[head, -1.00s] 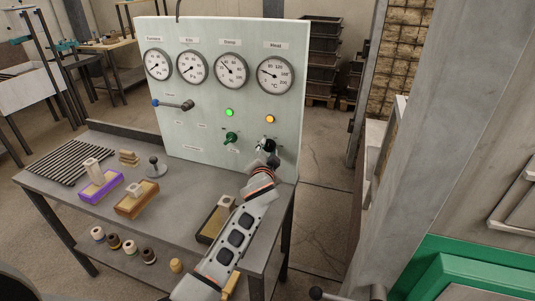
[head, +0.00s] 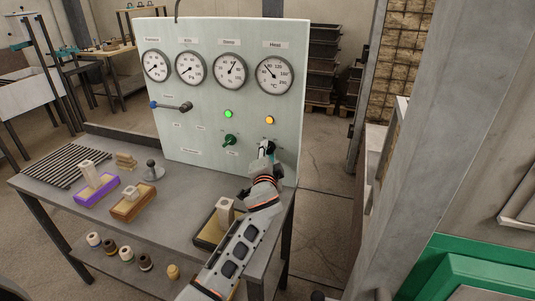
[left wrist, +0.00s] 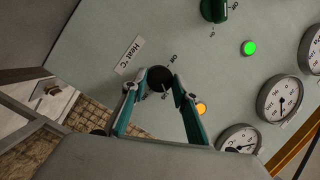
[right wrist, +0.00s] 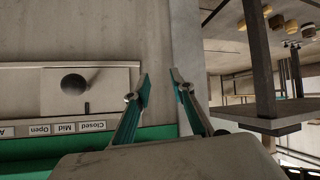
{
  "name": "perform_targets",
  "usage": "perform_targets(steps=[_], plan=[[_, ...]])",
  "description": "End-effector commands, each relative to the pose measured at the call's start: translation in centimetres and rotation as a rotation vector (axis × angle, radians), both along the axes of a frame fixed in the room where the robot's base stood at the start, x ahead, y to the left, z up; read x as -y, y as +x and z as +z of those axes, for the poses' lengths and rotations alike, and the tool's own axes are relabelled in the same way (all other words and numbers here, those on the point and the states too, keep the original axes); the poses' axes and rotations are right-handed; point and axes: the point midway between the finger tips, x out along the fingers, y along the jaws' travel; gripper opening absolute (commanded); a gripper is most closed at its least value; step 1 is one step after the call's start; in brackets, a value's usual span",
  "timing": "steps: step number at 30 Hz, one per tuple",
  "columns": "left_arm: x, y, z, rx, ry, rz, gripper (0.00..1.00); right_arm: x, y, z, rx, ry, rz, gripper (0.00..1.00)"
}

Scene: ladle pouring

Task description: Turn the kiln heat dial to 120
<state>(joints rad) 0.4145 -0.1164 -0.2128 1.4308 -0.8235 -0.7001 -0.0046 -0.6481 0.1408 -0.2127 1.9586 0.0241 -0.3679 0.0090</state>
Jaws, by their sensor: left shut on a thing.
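The heat dial is a small black knob (left wrist: 160,78) on the pale panel (head: 185,125), beside a label reading "Heat °C" in the left wrist view. My left gripper (left wrist: 155,86) is shut on this knob. In the head view my left gripper (head: 267,153) covers most of it. The rightmost gauge (head: 275,75) has its needle pointing up and left; its exact reading is too small to tell. My right gripper (right wrist: 162,84) is open and empty, with a lever's black ball (right wrist: 74,84) off to its left.
Several other gauges line the panel top. A green light (head: 228,114), an amber light (head: 269,120), a green knob (head: 229,141) and a blue-ended lever (head: 171,106) are near the dial. Moulds and a stamp stand on the table (head: 75,205). A grey post rises at right.

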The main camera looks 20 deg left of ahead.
Motion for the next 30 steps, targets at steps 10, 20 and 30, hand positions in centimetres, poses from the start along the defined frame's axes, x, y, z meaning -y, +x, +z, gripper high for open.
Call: perform_targets(steps=[10, 20, 30], plan=[[0.0, 0.0, 0.0, 0.000, -0.001, 0.000, 0.46, 0.0, 0.2, 0.4, 0.007, 0.003, -0.002, 0.24], [0.2, -0.5, -0.1, 0.000, -0.002, 0.000, 0.46, 0.1, 0.0, 0.0, -0.001, -0.001, -0.001, 0.24], [1.6, -6.3, 0.3, -0.001, -0.004, 0.000, 0.46, 0.0, 0.0, 0.1, 0.002, 0.001, -0.001, 0.24]])
